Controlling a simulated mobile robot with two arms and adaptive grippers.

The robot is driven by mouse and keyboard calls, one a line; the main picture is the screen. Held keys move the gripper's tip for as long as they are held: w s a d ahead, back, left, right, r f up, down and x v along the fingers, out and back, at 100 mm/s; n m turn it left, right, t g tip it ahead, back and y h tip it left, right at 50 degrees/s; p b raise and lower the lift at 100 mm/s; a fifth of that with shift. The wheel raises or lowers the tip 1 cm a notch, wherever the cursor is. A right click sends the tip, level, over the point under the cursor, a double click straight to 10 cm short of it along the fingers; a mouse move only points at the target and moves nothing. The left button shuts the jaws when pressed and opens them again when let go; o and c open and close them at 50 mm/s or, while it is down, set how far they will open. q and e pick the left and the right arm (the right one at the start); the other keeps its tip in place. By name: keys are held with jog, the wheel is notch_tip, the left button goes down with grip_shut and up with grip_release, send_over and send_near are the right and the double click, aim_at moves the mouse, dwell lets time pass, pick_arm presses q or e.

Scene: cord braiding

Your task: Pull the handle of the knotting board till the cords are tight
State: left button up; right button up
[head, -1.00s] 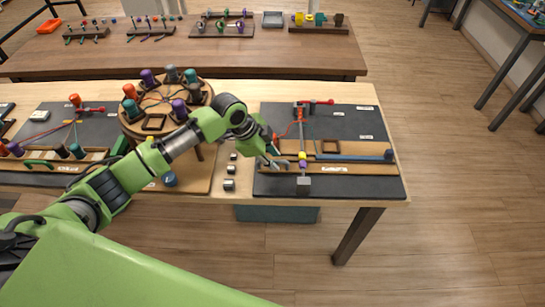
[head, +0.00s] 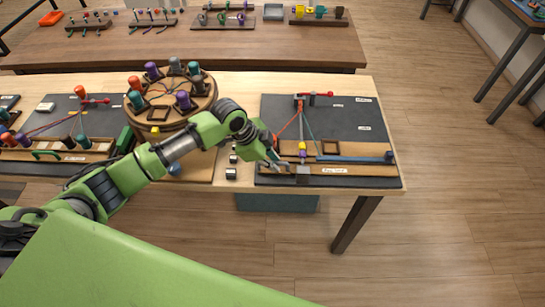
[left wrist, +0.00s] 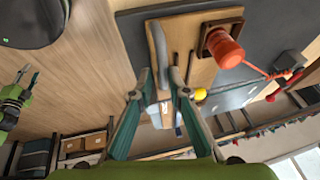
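The knotting board (head: 345,122) is a dark board at the right of the near table. A red clamp (head: 318,94) at its back holds a red cord (head: 289,126) and a teal cord (head: 308,126), which fan forward and look straight. My left gripper (head: 277,163) is low at the front wooden strip (head: 345,170). In the left wrist view its fingertips (left wrist: 165,84) are apart, with the grey curved handle (left wrist: 158,45) between or just beyond them; contact cannot be told. An orange bobbin (left wrist: 222,46) stands beside it. My right gripper (left wrist: 27,77) shows at the left, open and empty.
Another corded board (head: 60,112) lies farther left. Small blocks (head: 231,173) sit near the front edge. A back table (head: 180,50) holds racks and cups. Floor right of the table is clear.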

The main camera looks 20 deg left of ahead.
pick_arm(q)
jog(key=shift+s+d, duration=0.1)
jog(key=shift+s, duration=0.05)
jog(key=shift+r, duration=0.2)
jog(key=v, duration=1.1)
jog(key=shift+s+r, duration=0.1)
jog(key=shift+r, duration=0.2)
pick_arm(e)
jog(key=shift+w, duration=0.1)
